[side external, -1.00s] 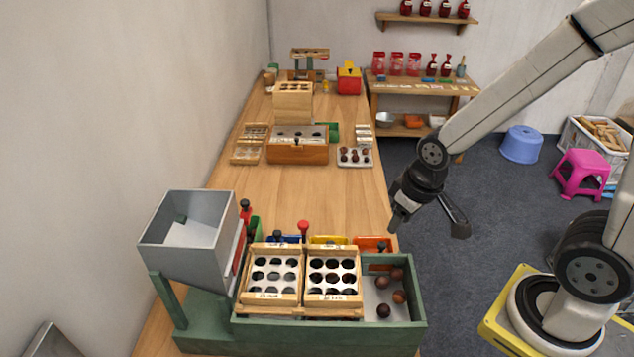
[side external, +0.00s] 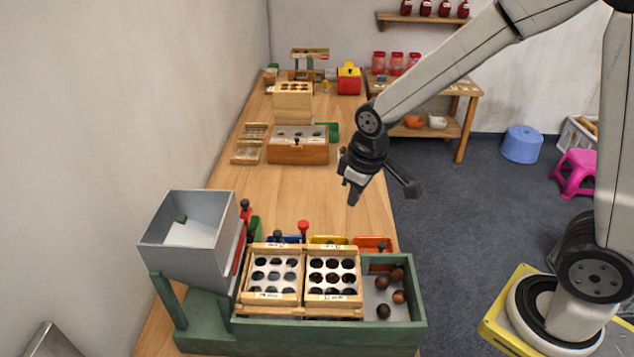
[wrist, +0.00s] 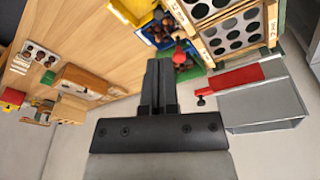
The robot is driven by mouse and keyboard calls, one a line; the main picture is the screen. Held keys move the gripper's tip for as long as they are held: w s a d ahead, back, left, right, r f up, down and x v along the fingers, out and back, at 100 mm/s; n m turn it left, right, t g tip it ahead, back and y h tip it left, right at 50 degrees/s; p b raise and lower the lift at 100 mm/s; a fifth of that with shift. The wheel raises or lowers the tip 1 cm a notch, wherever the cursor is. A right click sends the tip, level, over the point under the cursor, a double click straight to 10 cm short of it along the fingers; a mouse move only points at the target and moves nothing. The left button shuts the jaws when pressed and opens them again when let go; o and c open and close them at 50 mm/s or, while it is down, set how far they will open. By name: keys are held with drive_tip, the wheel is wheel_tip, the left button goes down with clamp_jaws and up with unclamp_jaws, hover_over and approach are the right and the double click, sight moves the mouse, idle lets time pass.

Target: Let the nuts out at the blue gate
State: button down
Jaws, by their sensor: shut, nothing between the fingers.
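A green sorting box (side external: 420,308) stands at the near end of the table, with two wooden sieve frames, left (side external: 272,274) and right (side external: 333,277), with round holes. Behind it stand a blue bin (side external: 291,239), a yellow bin (side external: 328,240) and an orange bin (side external: 366,243). A red-knobbed handle (side external: 303,226) and a dark knob (side external: 278,236) rise by the blue bin. Brown nuts (side external: 382,282) lie in the box's right compartment. The wrist view shows nuts in the blue bin (wrist: 148,38). My gripper (side external: 352,198) is shut and empty above the table, behind the bins.
A grey hopper (side external: 188,240) stands left of the box, with a red plate (wrist: 236,78) on its side. A green bin (side external: 255,230) is beside it. A wooden drawer box (side external: 298,150) stands farther back. Bare tabletop lies between.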

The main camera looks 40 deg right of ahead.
sight(279, 233)
drive_tip(key=w+a+r+n+g, duration=0.1)
drive_tip(key=w+a+r+n, duration=0.1)
drive_tip(key=w+a+n, duration=0.3)
drive_tip(key=w+a, duration=0.3)
drive_tip(key=w, duration=0.4)
drive_tip(key=shift+w+a+n, duration=0.3)
drive_tip(key=shift+a+n, duration=0.1)
drive_tip(key=f, duration=0.9)
drive_tip(key=w+f, duration=0.1)
drive_tip(key=f, duration=0.4)
drive_tip(key=shift+f, duration=2.05)
drive_tip(key=shift+r, duration=0.15)
